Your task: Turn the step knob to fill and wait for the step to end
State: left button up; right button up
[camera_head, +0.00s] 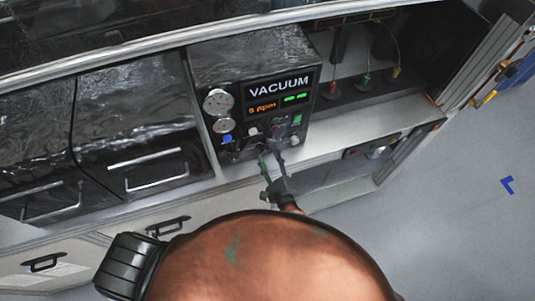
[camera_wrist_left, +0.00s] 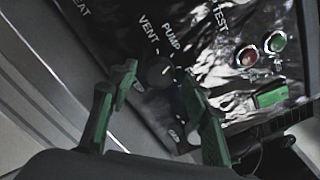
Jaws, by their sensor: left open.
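The vacuum panel (camera_head: 278,100) has a black front with an orange readout ending in "ppm" and a lit green readout. In the left wrist view a dark round step knob (camera_wrist_left: 160,72) sits near the labels VENT and PUMP. Its light pointer mark is small, and I cannot read a fill label. My left gripper (camera_wrist_left: 156,82) is open, its two green fingers on either side of the knob; I cannot tell whether they touch it. In the head view my left gripper (camera_head: 270,157) is at the lower front of the panel. My right gripper is not in view.
A red button (camera_wrist_left: 247,56) and a green button (camera_wrist_left: 275,42) are right of the knob, above a green rectangular switch (camera_wrist_left: 270,96). Two gauges (camera_head: 217,101) are at the panel's left. Dark drawers (camera_head: 145,165) stand left; an open bay with cables (camera_head: 365,80) is right.

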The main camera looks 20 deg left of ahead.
pick_arm(q)
jog(key=shift+w+a, duration=0.25)
jog(key=shift+w, duration=0.15)
jog(key=shift+c, duration=0.2)
jog(key=c, duration=1.1)
